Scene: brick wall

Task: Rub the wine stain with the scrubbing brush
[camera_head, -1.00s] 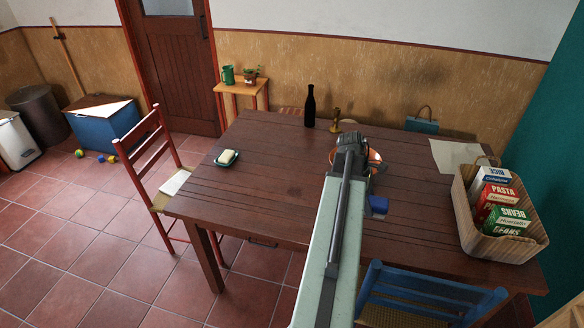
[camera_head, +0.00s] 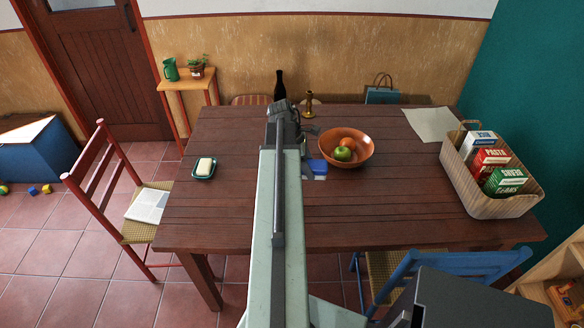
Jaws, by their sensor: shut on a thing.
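The scrubbing brush (camera_head: 317,166) shows as a blue block with a pale underside, just right of my arm and in front of the bowl. My gripper (camera_head: 304,152) is shut on it, mostly hidden behind my arm's end. The brush is over the wooden table (camera_head: 390,215); I cannot tell whether it touches the top. I cannot make out the wine stain; my arm covers a strip of the table's middle.
An orange bowl of fruit (camera_head: 366,155) stands close right of the brush. A soap dish (camera_head: 203,174) is left, a dark bottle (camera_head: 280,87) and candlestick (camera_head: 308,106) behind. A basket of boxes (camera_head: 500,207) and paper (camera_head: 430,123) are right. The table's front middle right is clear.

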